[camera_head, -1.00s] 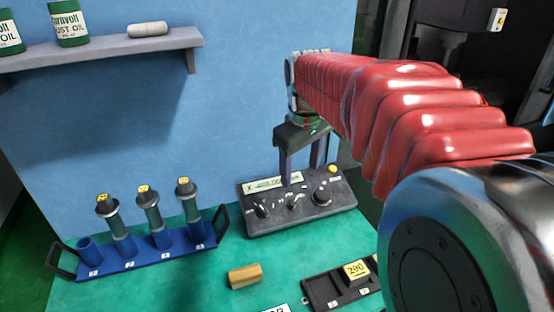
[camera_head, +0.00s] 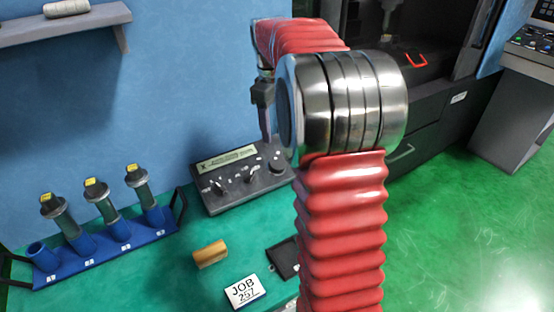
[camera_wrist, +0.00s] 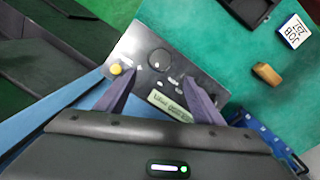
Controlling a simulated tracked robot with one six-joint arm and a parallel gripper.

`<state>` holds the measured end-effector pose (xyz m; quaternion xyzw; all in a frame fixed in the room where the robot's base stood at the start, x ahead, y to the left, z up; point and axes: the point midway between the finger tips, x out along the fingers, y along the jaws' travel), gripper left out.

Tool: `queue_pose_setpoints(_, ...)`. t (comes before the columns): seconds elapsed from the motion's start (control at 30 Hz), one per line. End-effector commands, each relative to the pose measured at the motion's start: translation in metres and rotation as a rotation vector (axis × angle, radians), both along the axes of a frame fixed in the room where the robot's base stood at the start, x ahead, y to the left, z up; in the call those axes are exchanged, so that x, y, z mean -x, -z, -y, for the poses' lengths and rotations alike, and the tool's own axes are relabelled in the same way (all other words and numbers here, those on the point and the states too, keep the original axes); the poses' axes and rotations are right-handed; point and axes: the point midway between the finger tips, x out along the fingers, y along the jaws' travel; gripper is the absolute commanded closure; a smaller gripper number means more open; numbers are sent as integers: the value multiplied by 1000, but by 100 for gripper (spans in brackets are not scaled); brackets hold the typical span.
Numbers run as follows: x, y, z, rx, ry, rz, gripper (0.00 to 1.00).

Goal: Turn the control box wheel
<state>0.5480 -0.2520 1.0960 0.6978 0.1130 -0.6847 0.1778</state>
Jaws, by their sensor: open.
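The dark control box (camera_head: 222,190) sits on the green bench against the blue wall, with a pale display strip and several dials. Its largest round dial (camera_head: 277,168), which looks like the wheel, is at the right end; the wrist view shows this dial (camera_wrist: 160,59) unobstructed near the top middle. My gripper (camera_head: 266,138) is open and empty, pointing down above the right part of the box. In the wrist view my gripper (camera_wrist: 158,75) has its fingers spread, with the dial appearing between and beyond the tips. I see no contact. The arm hides the box's right edge in the head view.
A blue rack (camera_head: 105,250) with several upright tools stands left. A wooden block (camera_head: 210,253), a JOB 257 card (camera_head: 244,291) and a dark tray (camera_head: 284,258) lie in front. A shelf (camera_head: 70,25) juts from the wall. A yellow button (camera_wrist: 116,69) is beside the dial.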

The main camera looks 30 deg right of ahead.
Motion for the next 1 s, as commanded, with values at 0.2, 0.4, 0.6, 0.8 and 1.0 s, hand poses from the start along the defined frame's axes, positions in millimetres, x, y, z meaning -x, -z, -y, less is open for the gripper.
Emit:
queue_pose_setpoints(0.2,0,7,0,-1,0,-1,39)
queue_pose_setpoints(0.4,-1,31,2,-1,1,-3,39)
queue_pose_setpoints(0.6,-2,62,5,-1,1,-3,39)
queue_pose_setpoints(0.8,-3,92,7,-1,1,-3,39)
queue_pose_setpoints(1.0,-4,121,10,-1,1,-2,39)
